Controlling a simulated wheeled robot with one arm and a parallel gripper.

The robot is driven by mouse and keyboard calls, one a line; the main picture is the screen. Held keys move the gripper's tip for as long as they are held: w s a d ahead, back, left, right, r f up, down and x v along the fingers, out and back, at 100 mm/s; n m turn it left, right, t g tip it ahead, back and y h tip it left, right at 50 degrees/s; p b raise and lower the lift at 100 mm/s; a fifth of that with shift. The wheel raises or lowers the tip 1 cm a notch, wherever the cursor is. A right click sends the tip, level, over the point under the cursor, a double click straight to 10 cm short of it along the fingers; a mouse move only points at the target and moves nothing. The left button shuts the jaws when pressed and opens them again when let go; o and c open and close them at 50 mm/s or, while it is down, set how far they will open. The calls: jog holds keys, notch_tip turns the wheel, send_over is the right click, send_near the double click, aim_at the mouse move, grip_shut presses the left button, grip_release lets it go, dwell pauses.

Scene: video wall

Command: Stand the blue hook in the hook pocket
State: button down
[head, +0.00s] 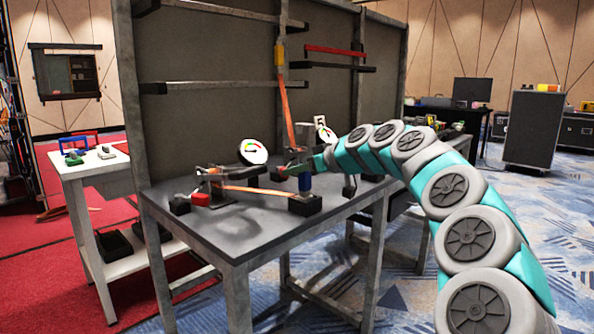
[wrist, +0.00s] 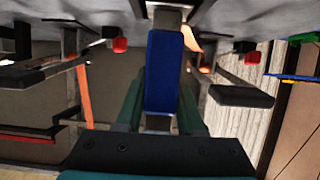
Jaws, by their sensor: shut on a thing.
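The blue hook (wrist: 164,72) shows in the wrist view as a long blue piece between the two green fingers of my gripper (wrist: 162,100), which is shut on it. In the head view my gripper (head: 303,165) is over the right part of the grey bench, and a small blue part of the hook (head: 305,183) shows below it. A black block (head: 305,204) sits on the bench just under the blue part. I cannot tell whether they touch. I cannot make out which part is the hook pocket; the gripper and fittings crowd that spot.
The grey bench top (head: 240,235) is clear at the front. A tall back panel (head: 215,115) with rails stands behind. A white side table (head: 85,168) stands left.

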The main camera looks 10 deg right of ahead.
jog(key=c, duration=0.5)
grip_release()
jog(key=shift+f, duration=0.1)
jog(key=shift+r, duration=0.25)
jog(key=v, duration=1.2)
jog(key=shift+d+f+b, duration=0.1)
jog(key=shift+f+b, duration=0.1)
jog(key=shift+b, duration=0.1)
